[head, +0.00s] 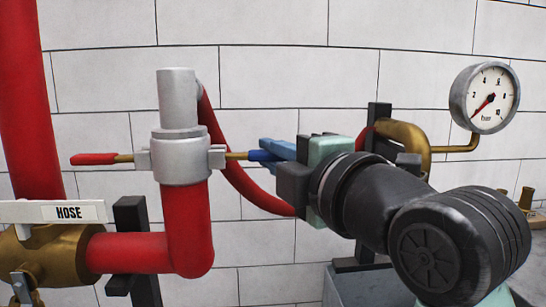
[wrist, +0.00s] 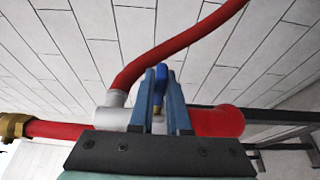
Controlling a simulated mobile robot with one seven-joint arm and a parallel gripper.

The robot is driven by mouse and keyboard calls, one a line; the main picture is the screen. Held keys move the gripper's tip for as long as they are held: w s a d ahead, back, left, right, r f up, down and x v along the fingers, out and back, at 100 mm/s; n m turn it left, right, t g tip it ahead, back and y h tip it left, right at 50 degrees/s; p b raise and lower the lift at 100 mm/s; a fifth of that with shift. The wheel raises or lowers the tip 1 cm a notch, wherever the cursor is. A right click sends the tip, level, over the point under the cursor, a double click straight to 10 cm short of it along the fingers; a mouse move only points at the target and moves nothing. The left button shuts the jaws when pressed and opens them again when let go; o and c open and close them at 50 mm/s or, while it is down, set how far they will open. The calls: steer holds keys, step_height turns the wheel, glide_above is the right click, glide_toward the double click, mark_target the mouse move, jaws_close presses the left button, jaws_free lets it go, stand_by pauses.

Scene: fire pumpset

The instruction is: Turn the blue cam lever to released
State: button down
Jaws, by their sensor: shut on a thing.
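A grey metal coupling (head: 181,157) sits on top of an upright red pipe (head: 186,225). The blue cam lever (head: 261,156) sticks out level to the right from the coupling on a brass-coloured stem. My gripper (head: 270,149) comes from the right and its blue fingers are shut on the lever's blue end. In the wrist view the lever (wrist: 161,76) stands between the two fingertips (wrist: 161,88). The fingers partly hide the lever in both views. A red-ended lever (head: 95,159) sticks out level on the coupling's left side.
A red hose (head: 235,170) curves down behind the coupling and past my gripper. A pressure gauge (head: 485,97) on a brass pipe is at the upper right. A white block wall (head: 270,75) stands behind.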

steer(key=shift+r, duration=0.1)
stand_by(0.3)
steer(key=c, duration=1.2)
jaws_free()
steer(key=shift+o, duration=0.2)
steer(key=v, duration=1.3)
steer(key=shift+p, duration=0.3)
